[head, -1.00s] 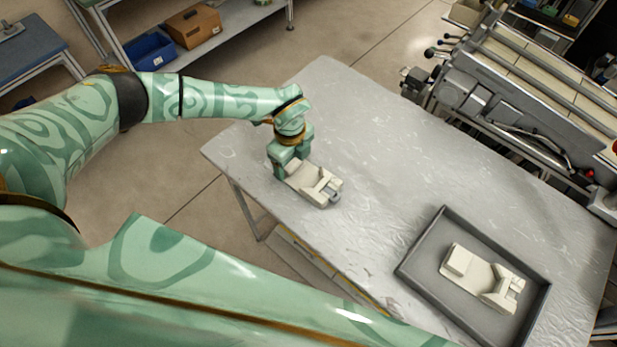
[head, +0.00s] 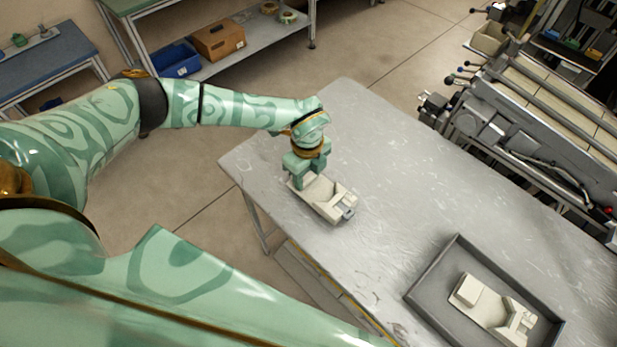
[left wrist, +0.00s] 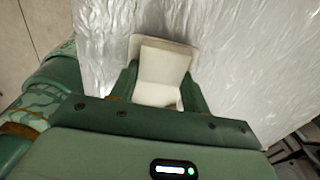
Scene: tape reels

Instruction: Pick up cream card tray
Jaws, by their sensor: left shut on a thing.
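The cream card tray (head: 335,201) is a pale block-like piece with a hollow and a small grey part at its near right end. It is at the left part of the grey table. My left gripper (head: 308,178) comes down on its far left end and is shut on it. In the left wrist view, the cream tray (left wrist: 160,75) shows between the two green fingers. I cannot tell whether it touches the table or is slightly raised. My right gripper is not in view.
A similar cream piece (head: 487,307) lies in a dark grey shallow tray (head: 427,279) at the table's lower right. The middle of the grey table (head: 400,180) is clear. A machine with rails (head: 520,125) stands at the right. A shelf with a blue bin (head: 176,60) and cardboard box (head: 218,41) stands behind.

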